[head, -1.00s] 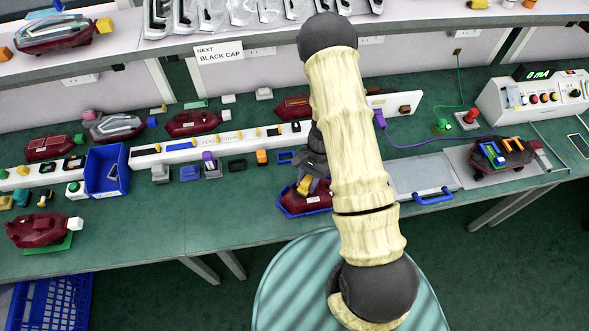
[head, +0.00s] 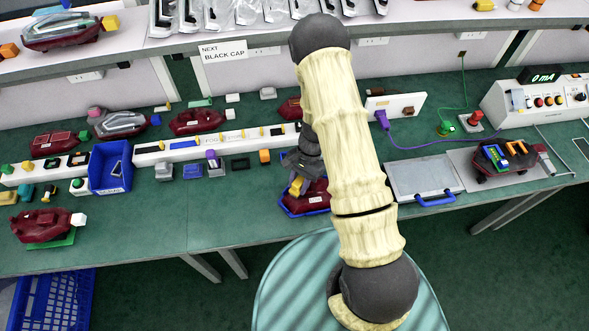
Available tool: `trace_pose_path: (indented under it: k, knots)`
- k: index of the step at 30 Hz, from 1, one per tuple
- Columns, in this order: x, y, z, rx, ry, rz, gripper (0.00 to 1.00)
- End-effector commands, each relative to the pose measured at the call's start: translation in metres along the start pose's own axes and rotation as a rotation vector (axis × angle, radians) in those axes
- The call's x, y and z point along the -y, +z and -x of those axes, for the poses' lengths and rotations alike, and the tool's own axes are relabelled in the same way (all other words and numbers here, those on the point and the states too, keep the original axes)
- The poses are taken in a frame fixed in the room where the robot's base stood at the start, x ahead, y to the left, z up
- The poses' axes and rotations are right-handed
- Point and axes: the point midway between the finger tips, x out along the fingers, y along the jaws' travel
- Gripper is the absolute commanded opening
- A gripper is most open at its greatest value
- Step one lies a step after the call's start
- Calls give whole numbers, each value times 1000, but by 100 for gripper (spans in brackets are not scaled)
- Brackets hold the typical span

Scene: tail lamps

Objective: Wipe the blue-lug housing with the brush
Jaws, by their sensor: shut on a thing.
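A dark red housing (head: 315,196) with blue along its lower edge sits on the green bench, below my gripper; I cannot tell if the blue is a lug or a holder. My dark grey gripper (head: 298,174) points down over its left part, half hidden by my arm. It is shut on a yellow thing (head: 296,187), which looks like the brush. The yellow thing is at or just above the housing's top; touching cannot be told. Another dark red housing (head: 104,130) with a clear lens and a blue lug (head: 155,119) lies at the back left.
A blue bin (head: 110,180) stands at left. A long white rail (head: 180,152) lies behind small blocks. A grey plate with a blue handle (head: 435,198) lies right of my arm. Other dark red housings (head: 42,228) are spread about. The bench's front middle is clear.

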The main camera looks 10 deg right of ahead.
Motion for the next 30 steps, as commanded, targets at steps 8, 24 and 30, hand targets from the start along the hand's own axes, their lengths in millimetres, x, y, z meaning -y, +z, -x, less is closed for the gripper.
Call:
trace_pose_path:
  k: [8,24,30]
  knots:
    - [5,16,24,0,-2,-5,9]
    - [5,34,68,1,-2,-4,9]
    - [5,37,74,1,-1,-3,9]
